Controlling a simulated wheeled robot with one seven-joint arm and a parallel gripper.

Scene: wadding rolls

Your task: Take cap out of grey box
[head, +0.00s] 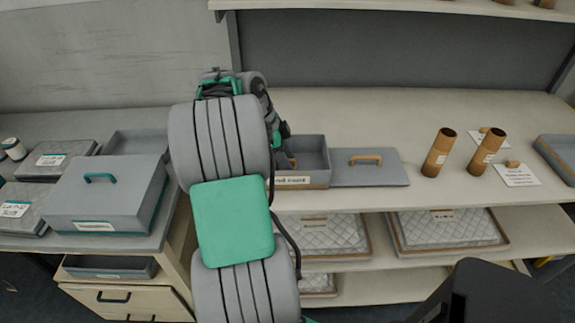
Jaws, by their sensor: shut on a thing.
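The grey box (316,156) stands open on the counter, with a white label (293,181) on its front. My arm covers its left part. My gripper (286,152) is mostly hidden behind my arm, at the left side of the box. A small brown piece, seemingly the cap (291,161), shows at the gripper, which is shut on it. I cannot tell whether the cap is clear of the box floor.
A grey lid (370,175) with a brown handle lies right of the box. Two brown tubes (439,153) (486,152) stand further right, near cards with small brown pieces (512,164). A closed grey box (105,197) with a teal handle stands left. A shelf (400,6) hangs above.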

